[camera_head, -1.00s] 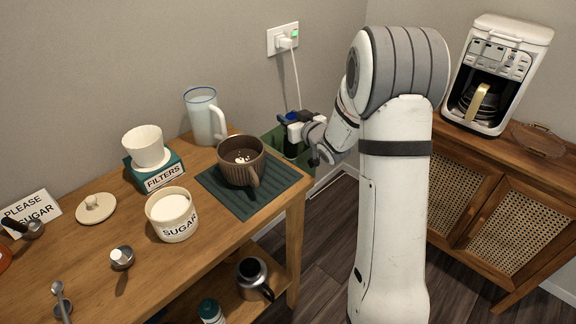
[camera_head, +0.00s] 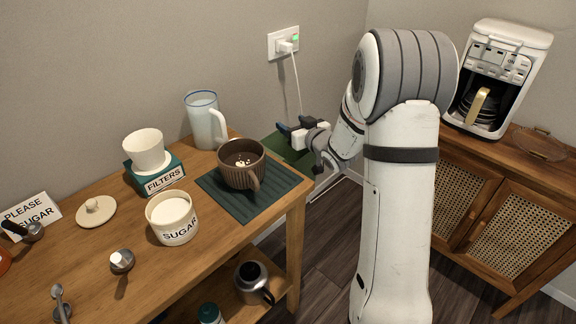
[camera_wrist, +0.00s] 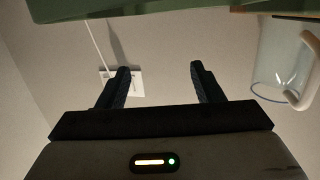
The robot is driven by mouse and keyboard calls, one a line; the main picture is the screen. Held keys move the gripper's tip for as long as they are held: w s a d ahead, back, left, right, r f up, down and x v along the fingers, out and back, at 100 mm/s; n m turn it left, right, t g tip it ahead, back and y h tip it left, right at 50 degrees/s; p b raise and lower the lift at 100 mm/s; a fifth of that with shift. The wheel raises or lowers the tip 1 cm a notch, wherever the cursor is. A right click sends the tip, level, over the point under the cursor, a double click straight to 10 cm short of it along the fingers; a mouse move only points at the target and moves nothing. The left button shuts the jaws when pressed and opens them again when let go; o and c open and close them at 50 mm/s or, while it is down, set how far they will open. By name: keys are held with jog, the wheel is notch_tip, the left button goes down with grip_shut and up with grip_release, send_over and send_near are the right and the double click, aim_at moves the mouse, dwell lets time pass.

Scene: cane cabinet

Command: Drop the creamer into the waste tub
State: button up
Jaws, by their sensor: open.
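My gripper (camera_head: 288,131) is open, with nothing seen between its fingers. It is past the far right corner of the wooden table, above the green waste tub (camera_head: 285,150). In the wrist view, my gripper's two dark fingers (camera_wrist: 160,74) stand apart with the wall behind them. A green surface, apparently the tub (camera_wrist: 130,10), crosses the top of that view. I cannot make out the creamer in either current view, and the tub's inside is mostly hidden.
A brown mug (camera_head: 241,171) stands on a dark green mat (camera_head: 262,204) near the table's right edge. Behind it is a pale jug (camera_head: 206,120), also in the wrist view (camera_wrist: 283,65). A sugar crock (camera_head: 173,222) is left. A plugged cord (camera_head: 297,80) hangs behind my gripper.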

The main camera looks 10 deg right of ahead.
jog(key=v, duration=0.6)
jog(key=shift+s, duration=0.2)
jog(key=shift+r, duration=0.1)
jog(key=s+d+r+m+g+h+p, duration=0.3)
jog(key=s+r+g+h+p, duration=0.3)
jog(key=s+r, duration=0.4)
jog(key=s+a+r+g+p, duration=0.2)
jog(key=s+g+p, duration=0.1)
jog(key=s, duration=0.8)
jog(key=s+a+r+m+g+p, duration=0.1)
jog(key=s+a+r+g+p, duration=0.1)
jog(key=s, duration=0.9)
jog(key=shift+a+g+p, duration=0.55)
jog(key=shift+a+g, duration=0.05)
jog(key=shift+g, duration=0.2)
